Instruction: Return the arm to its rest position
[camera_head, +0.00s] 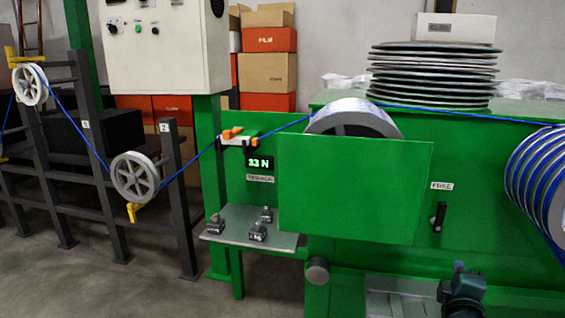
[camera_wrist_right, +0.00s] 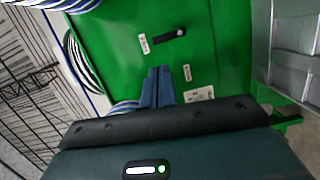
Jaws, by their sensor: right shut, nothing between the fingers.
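My right gripper (camera_head: 458,267) is low at the right in the head view, in front of the green machine. In the right wrist view its two fingers (camera_wrist_right: 157,72) are together, with nothing between them. The blue cable (camera_head: 84,135) runs over the upper left pulley (camera_head: 30,85), under the lower pulley (camera_head: 135,176), past the tension sensor (camera_head: 238,138), over the large grey wheel (camera_head: 352,108) and on to the spool (camera_head: 540,180) at right. My left gripper is not in view.
The green machine (camera_head: 350,185) fills the right half, with a black lever (camera_head: 438,217) beside a FREE label. It also shows in the right wrist view (camera_wrist_right: 168,36). Small weights stand on a grey shelf (camera_head: 285,240). Dark frame posts (camera_head: 180,205) stand at left. Bare floor lies at lower left.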

